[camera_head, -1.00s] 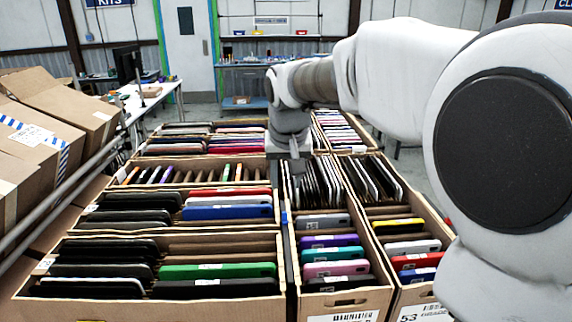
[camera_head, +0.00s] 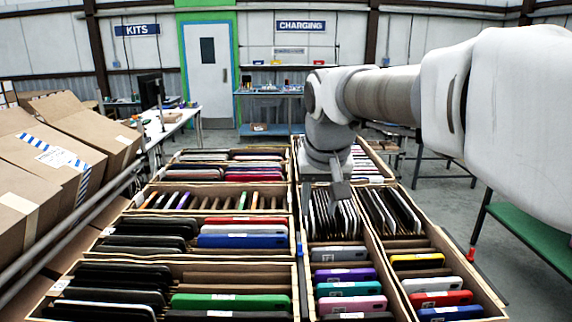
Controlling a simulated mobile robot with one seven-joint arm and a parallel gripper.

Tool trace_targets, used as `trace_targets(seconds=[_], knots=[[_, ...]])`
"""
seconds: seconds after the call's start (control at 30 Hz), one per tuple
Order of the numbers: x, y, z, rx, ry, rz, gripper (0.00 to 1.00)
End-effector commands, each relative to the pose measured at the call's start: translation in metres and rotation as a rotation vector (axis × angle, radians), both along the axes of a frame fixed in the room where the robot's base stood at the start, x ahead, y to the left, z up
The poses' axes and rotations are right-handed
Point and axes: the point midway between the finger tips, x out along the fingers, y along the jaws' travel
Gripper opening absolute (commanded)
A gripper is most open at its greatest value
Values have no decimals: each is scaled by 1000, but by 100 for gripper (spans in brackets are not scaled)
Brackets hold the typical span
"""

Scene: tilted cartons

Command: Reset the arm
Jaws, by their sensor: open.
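My arm reaches in from the right in the head view. My gripper (camera_head: 340,192) hangs down at its end, above the middle carton (camera_head: 375,268) of upright dark phone cases. The gripper is small and partly hidden by the wrist, so its fingers are hard to make out. I see nothing held in it. It appears to be above the cases, but I cannot tell its exact height.
Open cartons of phone cases fill the space below, including a left carton with a green case (camera_head: 230,302). Brown closed boxes (camera_head: 40,165) lean at the left behind a metal rail (camera_head: 75,225). A green bench (camera_head: 535,232) stands at the right, with free floor beside it.

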Motion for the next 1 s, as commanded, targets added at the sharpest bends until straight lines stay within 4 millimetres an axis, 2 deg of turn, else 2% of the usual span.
trace_targets(seconds=[0.03,0.27,0.6,0.8,1.0], knots=[[-15,-8,1,1,-8,-4,45],[-78,-37,-10,0,-29,-3,45],[-165,-66,-48,1,-65,-7,45],[-197,-73,-71,2,-80,-7,45],[-207,-75,-81,2,-83,-6,45]])
